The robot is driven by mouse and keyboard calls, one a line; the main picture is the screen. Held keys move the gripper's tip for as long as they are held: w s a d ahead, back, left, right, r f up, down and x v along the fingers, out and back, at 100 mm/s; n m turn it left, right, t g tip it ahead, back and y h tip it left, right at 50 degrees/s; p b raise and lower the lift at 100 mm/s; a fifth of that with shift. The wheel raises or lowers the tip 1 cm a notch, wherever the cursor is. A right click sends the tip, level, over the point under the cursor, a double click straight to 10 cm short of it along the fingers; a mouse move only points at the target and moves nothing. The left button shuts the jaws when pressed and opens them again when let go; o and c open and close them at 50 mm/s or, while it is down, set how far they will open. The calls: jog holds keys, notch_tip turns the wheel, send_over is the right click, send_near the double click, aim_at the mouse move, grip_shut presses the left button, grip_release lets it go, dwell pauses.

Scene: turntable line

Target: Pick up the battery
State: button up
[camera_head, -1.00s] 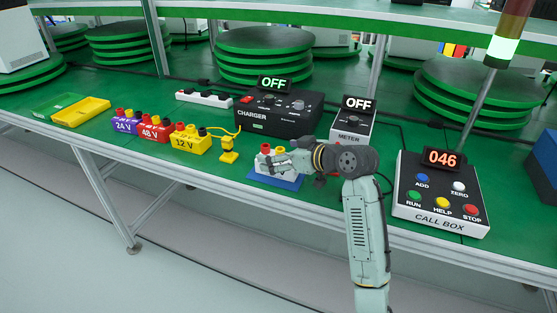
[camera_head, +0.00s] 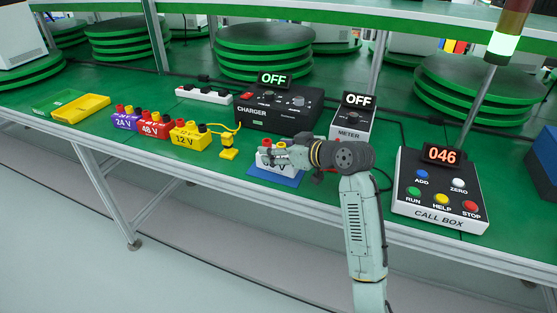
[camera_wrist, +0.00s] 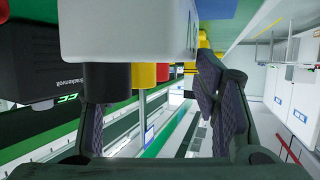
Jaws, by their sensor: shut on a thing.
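The battery (camera_head: 264,159) is a white block with a red terminal on top, at the blue mat (camera_head: 288,181) near the table's front edge. My gripper (camera_head: 281,156) is shut on it from the right and covers part of its top and front. In the wrist view the white battery body (camera_wrist: 135,30) fills the top, with a black and a red terminal pointing down. The fingers of my gripper (camera_wrist: 155,105) stand on either side there. I cannot tell for sure whether the battery's underside is clear of the mat.
Yellow 12 V (camera_head: 190,137), red 48 V (camera_head: 153,130) and purple 24 V (camera_head: 125,122) batteries stand left, with a yellow connector (camera_head: 229,154) nearer. The charger (camera_head: 278,113) and meter (camera_head: 350,124) stand behind, both reading OFF. The call box (camera_head: 438,195) is right.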

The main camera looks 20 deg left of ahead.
jog(key=shift+f, duration=0.15)
grip_shut()
dwell(0.6)
